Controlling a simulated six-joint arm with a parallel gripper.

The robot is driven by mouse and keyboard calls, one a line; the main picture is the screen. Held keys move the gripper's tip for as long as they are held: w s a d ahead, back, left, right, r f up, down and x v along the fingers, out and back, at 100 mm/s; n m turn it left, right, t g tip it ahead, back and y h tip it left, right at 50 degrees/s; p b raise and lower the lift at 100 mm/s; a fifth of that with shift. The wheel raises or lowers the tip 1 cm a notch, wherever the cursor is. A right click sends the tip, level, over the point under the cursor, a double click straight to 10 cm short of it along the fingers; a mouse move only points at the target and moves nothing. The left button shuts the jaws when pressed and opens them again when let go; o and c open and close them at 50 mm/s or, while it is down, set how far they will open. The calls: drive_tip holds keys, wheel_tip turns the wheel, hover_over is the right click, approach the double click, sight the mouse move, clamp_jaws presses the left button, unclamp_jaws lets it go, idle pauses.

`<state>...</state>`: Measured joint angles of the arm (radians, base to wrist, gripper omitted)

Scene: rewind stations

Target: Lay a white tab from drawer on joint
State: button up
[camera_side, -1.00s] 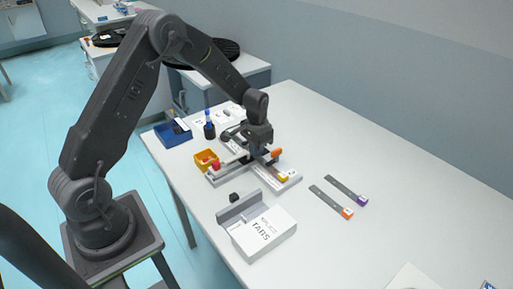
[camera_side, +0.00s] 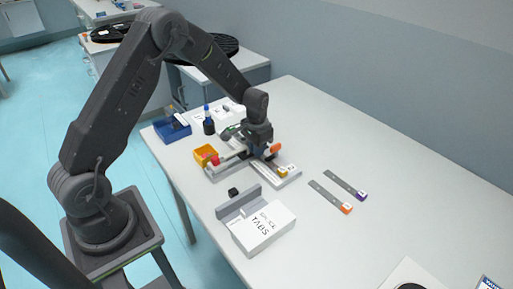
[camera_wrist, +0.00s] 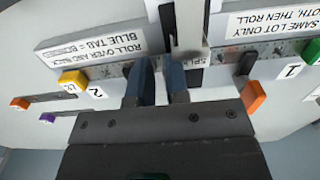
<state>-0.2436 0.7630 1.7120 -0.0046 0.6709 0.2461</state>
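My gripper (camera_side: 262,150) is low over the splicing fixture (camera_side: 288,181) in the side view. In the wrist view its two blue-grey fingers (camera_wrist: 160,85) point at the fixture's track, with a narrow gap between them. The joint is hidden by my fingers and the fixture's upright grey arm (camera_wrist: 190,30).
An orange knob (camera_wrist: 253,97) and a yellow block (camera_wrist: 73,80) sit on the fixture. Two grey strips with orange and purple ends (camera_side: 330,197) lie right. The table beyond them is mostly clear.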

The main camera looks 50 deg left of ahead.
drive_tip(key=shift+a, duration=0.35)
wheel_tip(320, 180, up, 14)
drive_tip(key=shift+d, duration=0.3)
drive_tip(key=shift+f, duration=0.1)
drive_tip(key=s+d+r+t, duration=0.3)
drive_tip(key=s+d+r, duration=0.4)
drive_tip(key=s+r, duration=0.5)
drive_tip(key=s+d+t, duration=0.2)
drive_tip(key=s+d, duration=0.2)
drive_tip(key=s, duration=0.9)
drive_tip(key=shift+s+d+r+t, duration=0.15)
drive_tip(key=shift+s+r+t, duration=0.15)
drive_tip(key=shift+r, duration=0.1)
